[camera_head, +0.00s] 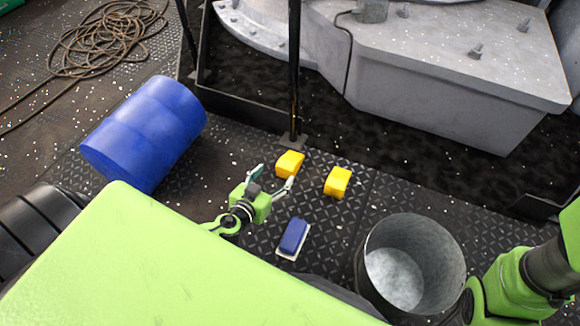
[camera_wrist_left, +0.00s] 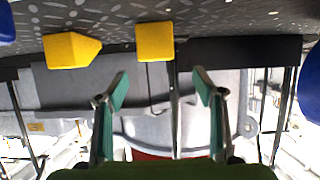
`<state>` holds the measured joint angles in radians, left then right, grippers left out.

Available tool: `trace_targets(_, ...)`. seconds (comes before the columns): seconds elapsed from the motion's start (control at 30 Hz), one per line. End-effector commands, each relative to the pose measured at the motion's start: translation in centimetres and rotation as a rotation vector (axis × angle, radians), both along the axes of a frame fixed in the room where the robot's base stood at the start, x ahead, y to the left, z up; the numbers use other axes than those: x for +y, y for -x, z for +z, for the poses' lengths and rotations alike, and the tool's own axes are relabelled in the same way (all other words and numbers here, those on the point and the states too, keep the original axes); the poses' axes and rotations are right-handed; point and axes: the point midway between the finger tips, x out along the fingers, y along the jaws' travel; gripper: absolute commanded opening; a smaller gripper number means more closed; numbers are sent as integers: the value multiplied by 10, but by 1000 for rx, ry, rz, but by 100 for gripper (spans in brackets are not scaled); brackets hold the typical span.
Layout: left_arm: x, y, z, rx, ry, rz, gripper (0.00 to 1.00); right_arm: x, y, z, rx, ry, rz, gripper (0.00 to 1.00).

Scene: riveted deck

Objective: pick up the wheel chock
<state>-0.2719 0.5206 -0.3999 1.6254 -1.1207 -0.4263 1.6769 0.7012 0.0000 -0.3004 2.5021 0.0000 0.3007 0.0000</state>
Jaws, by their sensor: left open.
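Two yellow blocks lie on the deck. The left one (camera_head: 290,164) is just beyond my left gripper (camera_head: 275,177) in the head view, and the right one (camera_head: 338,181) lies apart from it. In the left wrist view, where the floor is at the top, one block shows a wedge-like pointed side (camera_wrist_left: 70,50), like a wheel chock. The other looks squarer (camera_wrist_left: 154,41) and sits ahead of the gap between my fingertips (camera_wrist_left: 160,76). My left gripper is open and empty, apart from both blocks. My right gripper is out of view.
A blue barrel (camera_head: 146,132) lies at the left. A blue block with a white base (camera_head: 293,238) and an open metal bucket (camera_head: 455,262) are nearer me. A black post (camera_head: 294,75) rises behind the left yellow block. Coiled rope (camera_head: 105,38) lies at the back left.

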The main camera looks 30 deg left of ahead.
Motion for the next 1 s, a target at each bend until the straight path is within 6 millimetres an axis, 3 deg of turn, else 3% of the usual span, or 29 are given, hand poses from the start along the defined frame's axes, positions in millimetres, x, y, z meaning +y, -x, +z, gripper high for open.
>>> trace_targets(0.23, 3, -42, -19, -2, -3, 1, 62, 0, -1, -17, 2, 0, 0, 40)
trace_targets(0.57, 2, -62, -27, 0, -1, 1, 62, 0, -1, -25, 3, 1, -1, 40)
trace_targets(0.83, 0, -93, -42, -1, -4, 1, 62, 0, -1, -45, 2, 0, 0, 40)
trace_targets(1.0, 0, -103, -45, 1, -2, 1, 62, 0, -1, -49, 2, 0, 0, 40)
